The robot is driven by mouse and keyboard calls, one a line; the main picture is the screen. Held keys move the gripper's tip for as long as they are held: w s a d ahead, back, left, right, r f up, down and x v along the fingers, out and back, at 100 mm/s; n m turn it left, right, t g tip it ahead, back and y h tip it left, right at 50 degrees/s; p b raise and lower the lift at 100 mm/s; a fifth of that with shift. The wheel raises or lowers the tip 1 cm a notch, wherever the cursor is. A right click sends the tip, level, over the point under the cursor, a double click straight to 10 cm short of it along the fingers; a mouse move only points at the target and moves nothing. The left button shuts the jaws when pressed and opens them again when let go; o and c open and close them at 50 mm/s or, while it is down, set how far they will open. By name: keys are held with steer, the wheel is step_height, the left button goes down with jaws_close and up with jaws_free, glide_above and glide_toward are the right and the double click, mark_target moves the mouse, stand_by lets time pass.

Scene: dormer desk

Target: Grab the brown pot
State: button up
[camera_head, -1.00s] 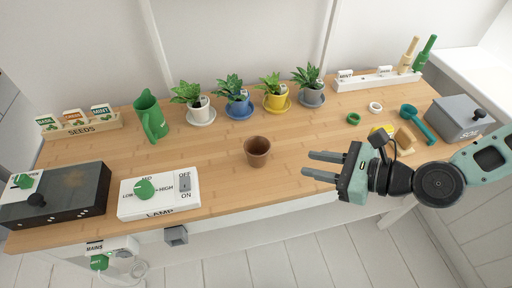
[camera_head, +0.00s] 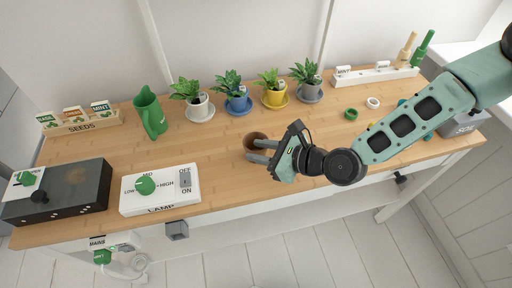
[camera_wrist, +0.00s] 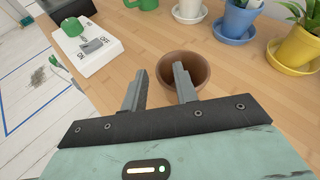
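The brown pot (camera_head: 256,138) is a small empty terracotta pot standing upright on the wooden desk. In the head view my gripper (camera_head: 250,150) covers its front part. In the wrist view the brown pot (camera_wrist: 203,66) lies just beyond my gripper (camera_wrist: 158,80). The fingers are spread with a clear gap. The right finger overlaps the pot's near left side in that view; the left finger is left of the pot over bare desk. I cannot tell whether a finger touches the pot. Nothing is held.
Potted plants on saucers, such as the yellow pot (camera_head: 274,98), stand behind. A green watering can (camera_head: 151,115) is at the back left. A lamp control box (camera_head: 160,190) and a black box (camera_head: 60,196) are at the left. Desk left of the pot is clear.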

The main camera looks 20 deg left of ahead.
steer(key=shift+w+a+f, duration=0.1)
steer(key=shift+a+f, duration=0.15)
steer(key=shift+a, duration=0.3)
jaws_close()
